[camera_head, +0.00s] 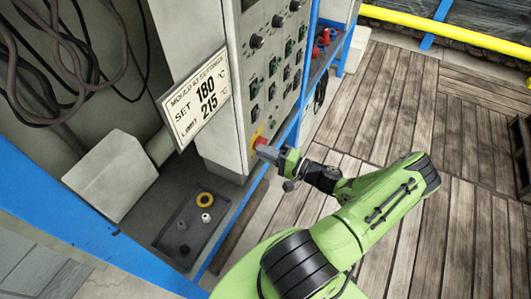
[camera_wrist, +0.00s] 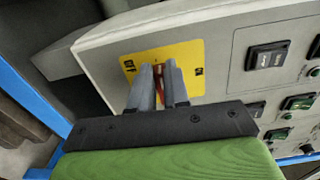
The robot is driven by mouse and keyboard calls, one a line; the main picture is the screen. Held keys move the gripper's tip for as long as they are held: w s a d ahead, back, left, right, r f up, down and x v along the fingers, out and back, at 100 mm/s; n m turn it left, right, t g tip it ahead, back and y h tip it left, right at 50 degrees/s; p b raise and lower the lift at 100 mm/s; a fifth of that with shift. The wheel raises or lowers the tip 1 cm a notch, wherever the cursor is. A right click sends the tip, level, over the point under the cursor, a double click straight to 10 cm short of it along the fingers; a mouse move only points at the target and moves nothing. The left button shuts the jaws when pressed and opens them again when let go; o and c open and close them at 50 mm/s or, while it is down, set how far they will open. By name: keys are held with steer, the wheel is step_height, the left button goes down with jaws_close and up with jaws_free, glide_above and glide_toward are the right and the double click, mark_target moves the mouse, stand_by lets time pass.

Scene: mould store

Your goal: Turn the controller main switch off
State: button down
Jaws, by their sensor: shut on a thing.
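The plate (camera_head: 257,133) shows partly in the head view. My gripper (camera_wrist: 162,76) is shut on the red handle, one grey finger on each side. The handle looks roughly in line with the fingers. The fingers hide most of the handle.
A settings sign (camera_head: 196,97) reads set 180, limit 215 °C. A dark tray (camera_head: 168,237) holds a yellow ring and small parts on the lower shelf. Blue frame posts (camera_head: 300,85) run beside the cabinet. The plank floor (camera_head: 400,100) at the right is open.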

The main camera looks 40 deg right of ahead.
steer(key=shift+f+n, duration=0.1)
steer(key=shift+n, duration=0.3)
steer(key=c, duration=1.1)
jaws_free()
steer(key=v, duration=1.5)
steer(key=shift+s+p, duration=0.4)
